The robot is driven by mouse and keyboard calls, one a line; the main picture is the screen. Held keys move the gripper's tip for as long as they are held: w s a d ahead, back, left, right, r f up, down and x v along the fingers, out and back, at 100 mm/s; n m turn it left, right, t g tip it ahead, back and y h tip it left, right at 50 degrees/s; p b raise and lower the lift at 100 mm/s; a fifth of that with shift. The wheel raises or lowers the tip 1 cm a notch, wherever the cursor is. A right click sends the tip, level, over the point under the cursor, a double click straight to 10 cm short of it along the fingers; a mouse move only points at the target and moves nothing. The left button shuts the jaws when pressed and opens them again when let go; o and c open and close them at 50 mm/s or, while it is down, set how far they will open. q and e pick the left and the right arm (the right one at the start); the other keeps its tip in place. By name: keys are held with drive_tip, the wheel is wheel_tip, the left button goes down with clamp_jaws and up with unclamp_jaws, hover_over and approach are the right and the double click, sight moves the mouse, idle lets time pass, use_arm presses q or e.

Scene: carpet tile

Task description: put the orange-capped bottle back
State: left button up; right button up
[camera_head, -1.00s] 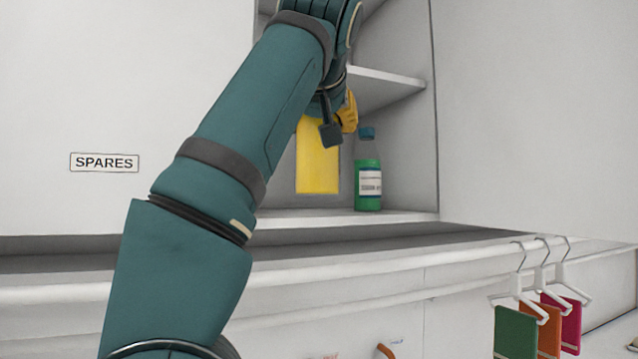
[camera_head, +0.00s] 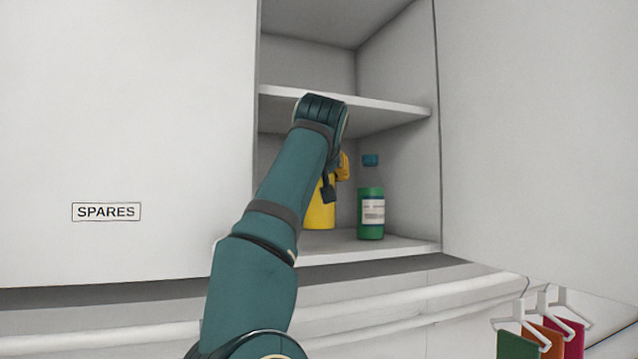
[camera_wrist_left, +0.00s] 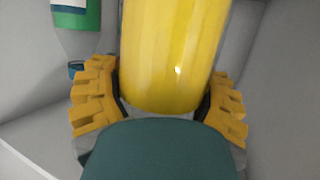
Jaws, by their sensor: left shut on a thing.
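A yellow cylindrical bottle (camera_head: 320,214) is in the lower cabinet compartment, upright, with its top hidden behind my left gripper and arm; no orange cap shows. My left gripper (camera_head: 338,172) is shut on this yellow bottle. In the left wrist view the yellow bottle (camera_wrist_left: 170,50) lies between the two orange-yellow fingers (camera_wrist_left: 160,103). Its base is close to the shelf floor; I cannot tell if it touches. My right gripper is not in view.
A green bottle with a blue cap (camera_head: 371,205) stands just right of the yellow one; it shows partly in the wrist view (camera_wrist_left: 78,22). A shelf board (camera_head: 390,108) is above. A SPARES label (camera_head: 106,212) is left. Hangers with coloured cards (camera_head: 541,330) are lower right.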

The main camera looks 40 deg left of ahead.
use_arm(q)
drive_tip(key=shift+w+a+f, duration=0.1)
drive_tip(key=shift+a+f, duration=0.05)
drive_tip(key=shift+f, duration=0.3)
drive_tip(key=shift+w+a+f, duration=0.1)
drive_tip(key=shift+f, duration=1.2)
drive_tip(key=shift+f, duration=0.2)
drive_tip(key=o, duration=1.3)
drive_tip(key=shift+r, duration=0.1)
